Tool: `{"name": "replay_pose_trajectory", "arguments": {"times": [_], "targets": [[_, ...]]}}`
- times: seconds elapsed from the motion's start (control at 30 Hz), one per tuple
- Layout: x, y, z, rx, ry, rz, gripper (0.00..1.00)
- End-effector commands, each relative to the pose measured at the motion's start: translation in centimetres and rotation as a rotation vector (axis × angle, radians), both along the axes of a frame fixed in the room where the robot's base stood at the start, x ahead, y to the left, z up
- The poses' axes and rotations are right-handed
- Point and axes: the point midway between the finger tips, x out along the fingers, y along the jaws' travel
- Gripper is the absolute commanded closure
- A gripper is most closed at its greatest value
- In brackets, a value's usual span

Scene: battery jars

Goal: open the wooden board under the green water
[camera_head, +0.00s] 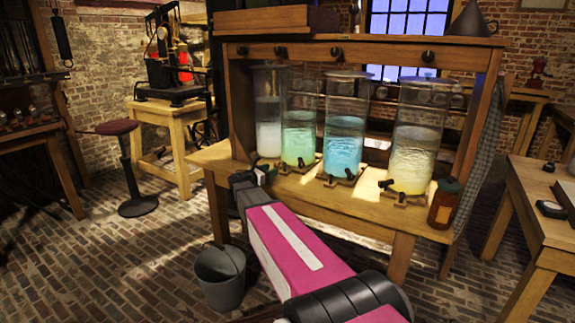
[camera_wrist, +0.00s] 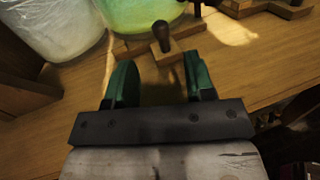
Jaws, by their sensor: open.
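The green-water jar (camera_head: 299,135) stands second from the left in the row of glass jars. It also shows at the top of the wrist view (camera_wrist: 140,14). A small wooden board (camera_wrist: 170,56) with a dark upright knob (camera_wrist: 162,36) sticks out at its foot. My gripper (camera_wrist: 158,62) is open, with its green fingers low over the tabletop and pointing at the board. The knob lies ahead of the fingertips, in line with the gap between them. Nothing is held. In the head view my gripper (camera_head: 258,172) is at the table's left front, and its fingers are hard to make out.
A white-water jar (camera_head: 268,125) stands left of the green one. A blue-water jar (camera_head: 345,140) and a yellow-water jar (camera_head: 415,150) stand right, with similar knobbed boards. A brown bottle (camera_head: 443,208) is near the right edge. A bucket (camera_head: 220,278) stands on the floor.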

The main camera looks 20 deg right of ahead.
Motion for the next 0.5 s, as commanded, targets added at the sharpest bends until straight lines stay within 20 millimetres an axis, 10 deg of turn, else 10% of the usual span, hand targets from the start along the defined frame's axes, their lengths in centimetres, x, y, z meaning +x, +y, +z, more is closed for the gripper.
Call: {"name": "replay_pose_trajectory", "arguments": {"times": [0.5], "targets": [[3.3,-7.7,-0.1,0.003,-0.002,-0.002,0.51]]}}
